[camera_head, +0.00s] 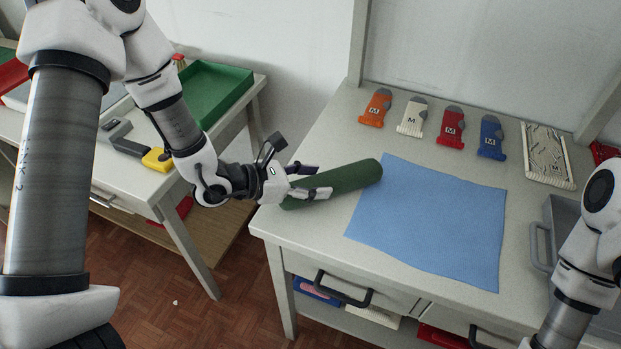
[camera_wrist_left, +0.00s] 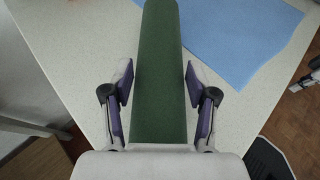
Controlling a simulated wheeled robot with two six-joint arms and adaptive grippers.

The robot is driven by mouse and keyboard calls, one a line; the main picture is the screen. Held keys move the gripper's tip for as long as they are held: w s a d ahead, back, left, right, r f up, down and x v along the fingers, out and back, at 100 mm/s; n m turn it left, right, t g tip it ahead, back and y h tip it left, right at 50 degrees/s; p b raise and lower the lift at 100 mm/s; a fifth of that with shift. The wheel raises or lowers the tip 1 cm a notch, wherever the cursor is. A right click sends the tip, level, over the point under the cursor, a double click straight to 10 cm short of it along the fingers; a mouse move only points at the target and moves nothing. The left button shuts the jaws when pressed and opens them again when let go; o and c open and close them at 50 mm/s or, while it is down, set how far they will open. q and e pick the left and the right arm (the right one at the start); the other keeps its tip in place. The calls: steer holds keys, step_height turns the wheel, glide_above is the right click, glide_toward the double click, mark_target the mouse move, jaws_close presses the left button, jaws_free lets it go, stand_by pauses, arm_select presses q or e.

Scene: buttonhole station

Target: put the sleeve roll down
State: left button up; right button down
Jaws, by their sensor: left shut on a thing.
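The dark green sleeve roll (camera_head: 352,177) is a long, padded cylinder at the left end of the pale table (camera_head: 312,238). My left gripper (camera_head: 320,182) is shut on it near its left end, with one finger on each side. In the left wrist view the roll (camera_wrist_left: 160,70) runs lengthwise between the purple-padded fingers (camera_wrist_left: 160,88) and away from the palm. Its far end is at the left edge of the blue cloth (camera_head: 435,220). I cannot tell whether the roll touches the tabletop. My right gripper is out of view.
Orange (camera_head: 375,107), white (camera_head: 411,117), red (camera_head: 450,127) and blue (camera_head: 491,137) tools marked M line the back, beside a patterned pad (camera_head: 547,155). A grey tray (camera_head: 565,235) is at the right, near my right arm. A green tray (camera_head: 215,92) is on the left table.

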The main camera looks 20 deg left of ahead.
arm_select(q)
steer(key=shift+s+d, duration=0.2)
steer(key=o, duration=1.4)
steer(key=shift+w+a+f, duration=0.15)
steer(key=shift+f, duration=0.05)
steer(key=shift+c, duration=0.2)
steer(key=shift+r, duration=0.1)
